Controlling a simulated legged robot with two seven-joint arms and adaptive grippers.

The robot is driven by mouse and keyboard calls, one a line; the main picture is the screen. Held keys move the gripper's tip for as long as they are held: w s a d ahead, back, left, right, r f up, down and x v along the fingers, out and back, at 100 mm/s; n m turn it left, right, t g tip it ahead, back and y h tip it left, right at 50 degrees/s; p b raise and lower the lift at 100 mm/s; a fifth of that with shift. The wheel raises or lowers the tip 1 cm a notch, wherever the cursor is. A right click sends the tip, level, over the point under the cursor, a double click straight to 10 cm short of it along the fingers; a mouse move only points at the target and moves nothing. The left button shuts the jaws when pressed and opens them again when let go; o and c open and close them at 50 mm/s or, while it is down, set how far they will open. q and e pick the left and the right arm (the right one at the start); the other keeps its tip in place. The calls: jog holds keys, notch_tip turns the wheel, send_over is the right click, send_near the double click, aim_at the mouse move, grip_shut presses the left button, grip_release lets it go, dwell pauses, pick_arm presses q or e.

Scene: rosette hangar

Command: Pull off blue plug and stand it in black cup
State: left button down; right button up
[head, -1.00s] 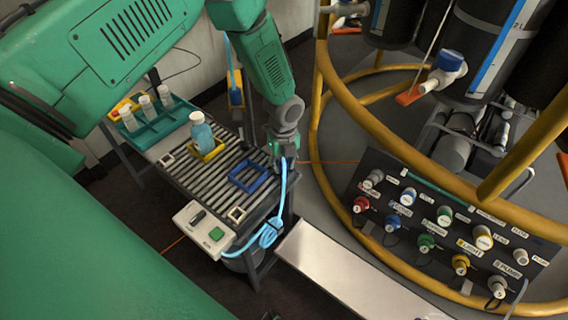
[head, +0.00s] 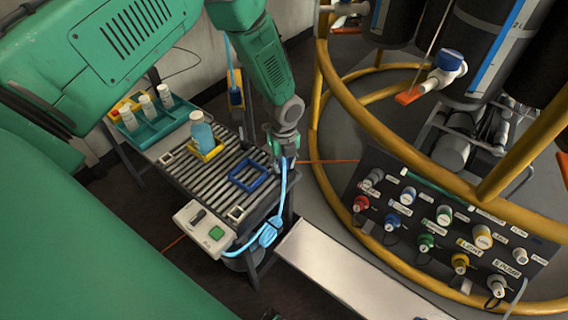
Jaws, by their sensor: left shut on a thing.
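My left gripper (head: 284,160) is above the right edge of the slatted table, pointing down. It is shut on a small dark blue piece at the top of a light-blue hose (head: 283,190); this looks like the blue plug, mostly hidden by the fingers. The hose hangs down to a bundled loop (head: 270,234) at the table's front right corner. I cannot clearly make out the black cup. My right gripper is not in view.
Yellow rails (head: 350,108) stand between table and tanks. A pale board (head: 345,270) lies low in front.

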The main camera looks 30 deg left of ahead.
pick_arm(q)
jog(key=shift+r+p, duration=0.85)
jog(key=shift+r, duration=0.35)
jog(key=shift+f, duration=0.25)
jog(key=shift+f+b, duration=0.8)
jog(key=shift+f, duration=0.1)
jog(key=shift+f, duration=0.1)
jog(key=shift+f+b, duration=0.4)
jog(key=shift+f, duration=0.15)
jog(key=shift+r, duration=0.15)
jog(key=shift+r+p, duration=1.4)
jog(key=shift+r, duration=0.25)
